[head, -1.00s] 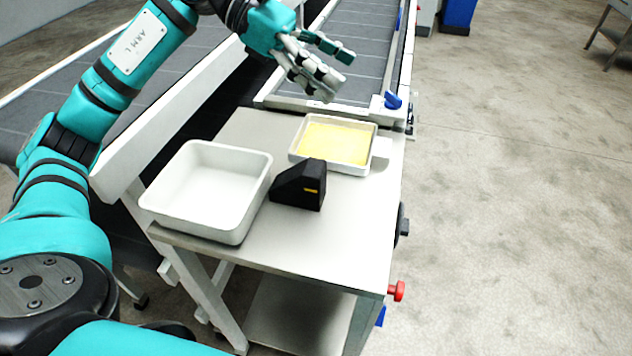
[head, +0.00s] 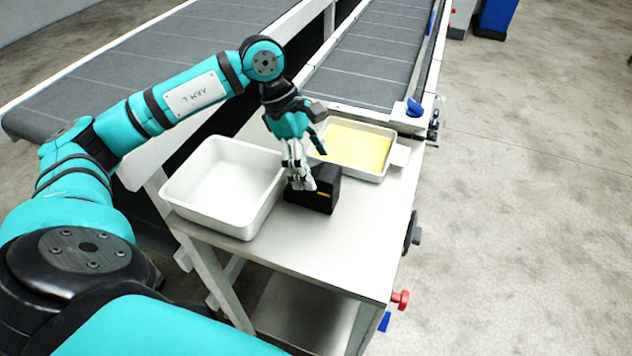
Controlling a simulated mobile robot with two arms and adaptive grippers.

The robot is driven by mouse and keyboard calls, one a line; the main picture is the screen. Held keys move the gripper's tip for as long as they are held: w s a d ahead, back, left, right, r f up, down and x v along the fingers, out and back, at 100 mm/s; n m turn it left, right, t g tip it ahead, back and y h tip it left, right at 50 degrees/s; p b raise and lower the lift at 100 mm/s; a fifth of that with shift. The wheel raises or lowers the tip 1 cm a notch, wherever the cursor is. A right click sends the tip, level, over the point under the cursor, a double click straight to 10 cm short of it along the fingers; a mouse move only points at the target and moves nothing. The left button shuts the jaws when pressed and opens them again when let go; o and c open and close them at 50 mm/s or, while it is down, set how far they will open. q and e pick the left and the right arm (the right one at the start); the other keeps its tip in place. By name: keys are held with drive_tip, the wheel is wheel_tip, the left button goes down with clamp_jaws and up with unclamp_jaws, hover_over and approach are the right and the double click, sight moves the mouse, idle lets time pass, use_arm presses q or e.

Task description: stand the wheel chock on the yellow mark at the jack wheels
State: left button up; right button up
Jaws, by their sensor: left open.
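My right gripper is not in view. No yellow mark on the floor or jack wheels can be made out.
An empty white bin (head: 176,197) sits left of the chock. A white tray with a yellow inside (head: 359,147) lies behind it. The table's front right surface (head: 330,255) is bare. A red knob (head: 400,299) sticks out at the right edge. Conveyor belts (head: 372,62) run behind.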

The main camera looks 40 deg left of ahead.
sight(322, 186)
use_arm(q)
drive_tip(key=shift+d+f, duration=0.25)
drive_tip(key=shift+f, duration=0.3)
drive_tip(key=shift+d+f+p, duration=0.15)
drive_tip(key=shift+f+p, duration=0.15)
drive_tip(key=shift+p, duration=0.15)
drive_tip(key=p+x, duration=0.2)
drive_tip(key=x, duration=0.1)
drive_tip(key=shift+d+f, duration=0.1)
drive_tip(key=shift+f, duration=0.2)
drive_tip(key=shift+d+f, duration=0.15)
drive_tip(key=shift+f, duration=0.3)
drive_tip(key=shift+r, duration=0.1)
clamp_jaws()
